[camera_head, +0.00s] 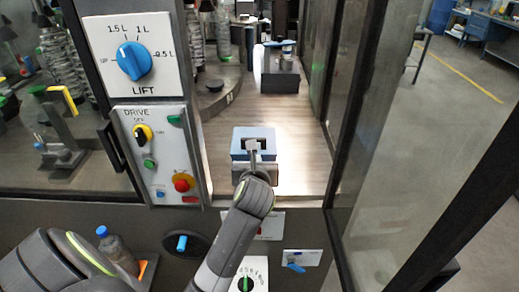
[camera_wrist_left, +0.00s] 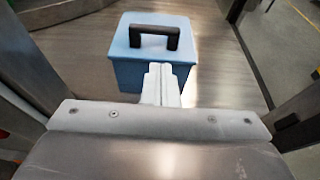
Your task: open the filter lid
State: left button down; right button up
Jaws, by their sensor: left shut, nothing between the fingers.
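A light blue box-like block with a black bar handle, seemingly the filter lid (camera_head: 240,134), sits on the wood-look deck inside the machine's opening. It also shows in the left wrist view (camera_wrist_left: 128,72), with its black handle (camera_wrist_left: 154,31) standing up from the top. The top looks level and closed. My left gripper (camera_head: 254,148) is on the near side of the block, its pale fingers (camera_wrist_left: 163,72) shut together and empty, pointing towards the handle. The fingers cover part of the block's front face; whether they touch it I cannot tell. My right gripper is not in view.
A control panel with a blue LIFT knob (camera_head: 134,61) and a red button (camera_head: 183,182) stands left of the opening. A dark post (camera_head: 345,100) bounds it on the right. A bottle (camera_head: 118,252) stands at lower left.

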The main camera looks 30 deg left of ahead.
pick_arm(q)
jog(key=p+x, duration=0.2)
jog(key=x, duration=0.7)
jog(key=shift+w+a, duration=0.15)
